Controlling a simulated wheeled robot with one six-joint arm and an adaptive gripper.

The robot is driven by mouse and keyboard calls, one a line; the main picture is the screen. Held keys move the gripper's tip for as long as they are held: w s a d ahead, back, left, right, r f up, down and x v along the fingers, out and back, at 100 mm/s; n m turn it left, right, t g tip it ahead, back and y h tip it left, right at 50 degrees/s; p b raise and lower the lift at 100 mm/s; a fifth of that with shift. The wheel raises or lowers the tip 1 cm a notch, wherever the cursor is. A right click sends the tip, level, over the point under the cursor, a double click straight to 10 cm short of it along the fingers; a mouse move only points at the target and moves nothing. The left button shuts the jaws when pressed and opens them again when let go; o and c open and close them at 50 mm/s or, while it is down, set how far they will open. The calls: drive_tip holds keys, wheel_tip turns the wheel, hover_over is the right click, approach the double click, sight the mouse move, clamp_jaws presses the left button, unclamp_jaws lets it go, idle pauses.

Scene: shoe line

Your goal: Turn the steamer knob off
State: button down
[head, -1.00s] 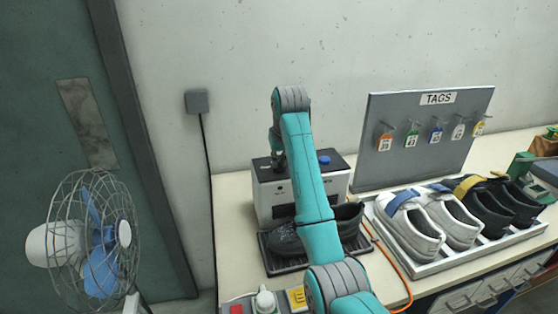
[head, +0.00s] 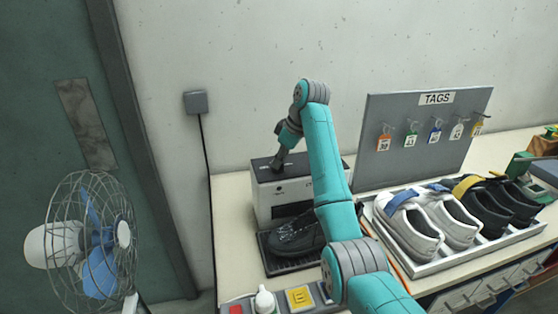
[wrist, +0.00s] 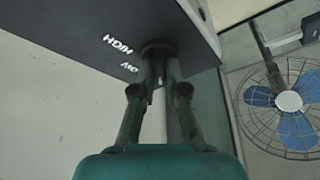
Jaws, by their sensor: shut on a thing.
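The steamer (head: 285,198) is a black and white box on the bench. Its dark top also shows in the wrist view (wrist: 70,30), with white lettering, "HIGH" and a second partly readable word. The dark round steamer knob (wrist: 157,46) sits on that surface near the lettering. My gripper (wrist: 160,72) is shut on the knob, with its fingers on either side. In the head view my gripper (head: 278,162) reaches down to the left part of the steamer's top. The knob's pointer cannot be made out.
A dark shoe (head: 292,236) is on the black tray before the steamer, partly behind my arm. A caged fan (head: 95,240) stands left. A shoe rack (head: 428,268) and tag board (head: 405,165) are right. A white bottle (head: 264,300) stands in front.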

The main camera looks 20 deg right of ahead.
drive_tip(key=shift+n+g, duration=0.3)
drive_tip(key=shift+n, duration=0.4)
drive_tip(key=shift+f, duration=0.1)
drive_tip(key=c, duration=1.2)
unclamp_jaws()
drive_tip(key=shift+d, duration=0.1)
